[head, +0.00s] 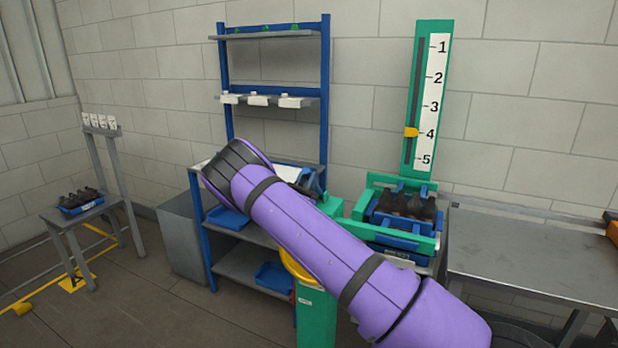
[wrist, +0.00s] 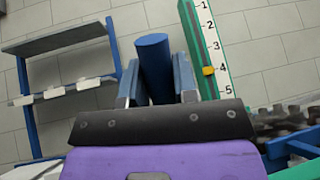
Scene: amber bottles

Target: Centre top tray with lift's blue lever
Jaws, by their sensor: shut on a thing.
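My gripper (wrist: 156,80) is shut on the blue lever (wrist: 153,60), a thick round blue bar upright between its two fingers in the wrist view. In the head view my purple arm hides most of the gripper and lever. The green lift (head: 360,212) stands right of the arm. Its top blue tray (head: 402,227) carries several dark amber bottles (head: 408,205). The yellow pointer (head: 411,132) on the lift's scale (head: 431,100) sits at about 4. In the wrist view, the bottles show partly at the right edge, and the pointer (wrist: 208,71) shows too.
A blue-framed shelf (head: 325,110) with white tags stands behind my arm, with blue trays (head: 272,276) low down. A bare grey table (head: 530,260) is at right. A small stand at far left holds another bottle tray (head: 82,205). Floor is open at left.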

